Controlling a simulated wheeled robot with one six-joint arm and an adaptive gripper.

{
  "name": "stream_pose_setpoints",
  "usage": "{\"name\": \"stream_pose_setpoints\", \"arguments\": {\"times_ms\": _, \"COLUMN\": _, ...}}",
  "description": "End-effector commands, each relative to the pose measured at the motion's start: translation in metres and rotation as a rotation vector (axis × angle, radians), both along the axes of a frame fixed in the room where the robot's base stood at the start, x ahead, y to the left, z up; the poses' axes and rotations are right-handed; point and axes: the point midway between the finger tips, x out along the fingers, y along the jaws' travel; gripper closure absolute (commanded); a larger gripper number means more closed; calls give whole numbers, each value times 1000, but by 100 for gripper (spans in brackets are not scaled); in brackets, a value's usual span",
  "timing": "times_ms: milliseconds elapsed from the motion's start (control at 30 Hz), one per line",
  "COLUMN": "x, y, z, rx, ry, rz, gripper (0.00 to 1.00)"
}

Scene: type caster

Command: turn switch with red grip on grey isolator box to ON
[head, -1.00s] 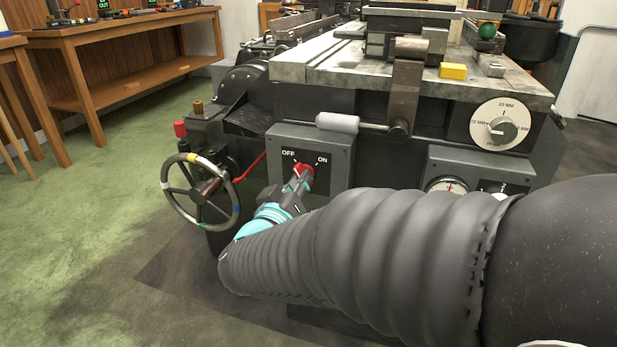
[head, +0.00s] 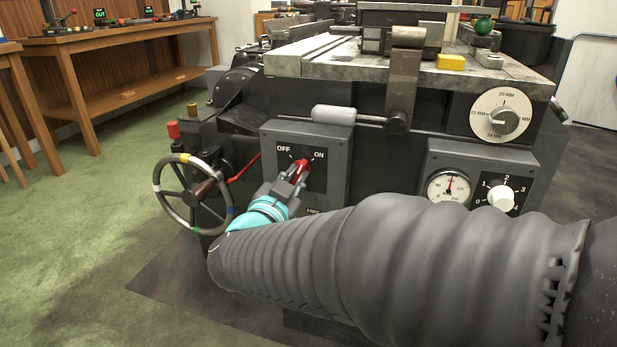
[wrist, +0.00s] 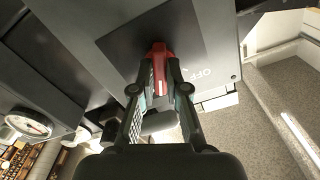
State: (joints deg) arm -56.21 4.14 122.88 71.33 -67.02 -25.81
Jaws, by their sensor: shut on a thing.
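The grey isolator box (head: 338,148) is on the front of the machine, with OFF at the upper left and ON at the upper right of its dark plate. The switch's red grip (head: 301,167) leans up and right, its tip close to the ON side. My gripper (head: 295,179) comes from the lower left and is shut on the red grip. In the wrist view the red grip (wrist: 158,56) sits between the two fingertips of my gripper (wrist: 160,84). OFF shows at its right there; ON is not visible. The fingers partly hide the switch's base.
A handwheel (head: 161,205) is left of the box. A lever with a grey handle (head: 333,115) crosses just above it. A panel with a gauge (head: 447,189) and a white knob (head: 500,198) is to the right, above my arm. Open floor lies at left.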

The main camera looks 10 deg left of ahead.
Motion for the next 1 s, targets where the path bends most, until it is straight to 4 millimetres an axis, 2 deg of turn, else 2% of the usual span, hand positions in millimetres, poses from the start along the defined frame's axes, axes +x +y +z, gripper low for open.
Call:
{"name": "stream_pose_setpoints", "arguments": {"times_ms": 200, "x": 0, "y": 0, "z": -1, "rx": 173, "ry": -11, "rz": 0, "gripper": 100}}
{"name": "stream_pose_setpoints", "arguments": {"times_ms": 500, "x": 0, "y": 1, "z": -1, "rx": 331, "ry": -24, "rz": 0, "gripper": 100}}
{"name": "stream_pose_setpoints", "arguments": {"times_ms": 1000, "x": 0, "y": 1, "z": -1, "rx": 393, "ry": -29, "rz": 0, "gripper": 100}}
